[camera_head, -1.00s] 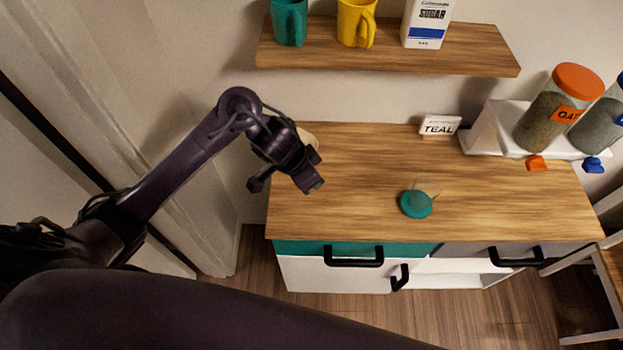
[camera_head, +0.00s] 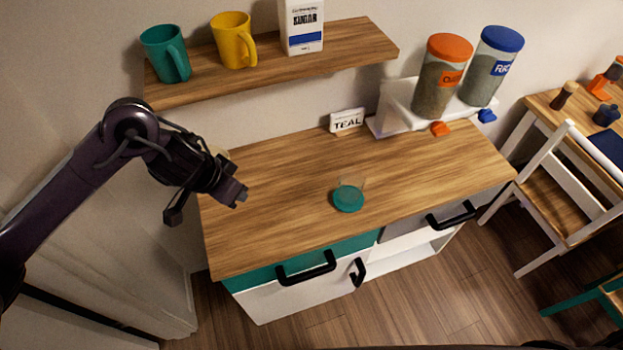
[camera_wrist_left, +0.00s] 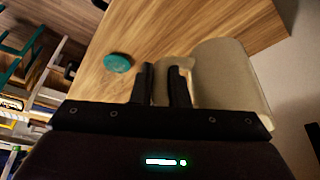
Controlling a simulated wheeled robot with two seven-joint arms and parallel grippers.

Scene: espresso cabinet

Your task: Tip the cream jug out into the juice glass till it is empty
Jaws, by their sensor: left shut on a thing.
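My left gripper (camera_head: 232,192) is over the left end of the cabinet's wooden top. In the left wrist view, its fingers (camera_wrist_left: 164,84) are shut on the handle of the cream jug (camera_wrist_left: 222,72), a pale beige vessel. In the head view, only a pale sliver of the jug (camera_head: 223,153) shows behind the gripper; its contents are hidden. The juice glass (camera_head: 348,197), clear with a teal base, stands on the wooden top, to the right of the gripper and apart from it. Its teal base also shows in the left wrist view (camera_wrist_left: 118,62). My right gripper is out of view.
A TEAL sign (camera_head: 347,121) stands at the back of the wooden top (camera_head: 290,175). Two jars, orange-lidded (camera_head: 437,85) and blue-lidded (camera_head: 491,70), stand on a white riser at right. A shelf above holds teal and yellow mugs and a sugar box. The top around the glass is clear.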

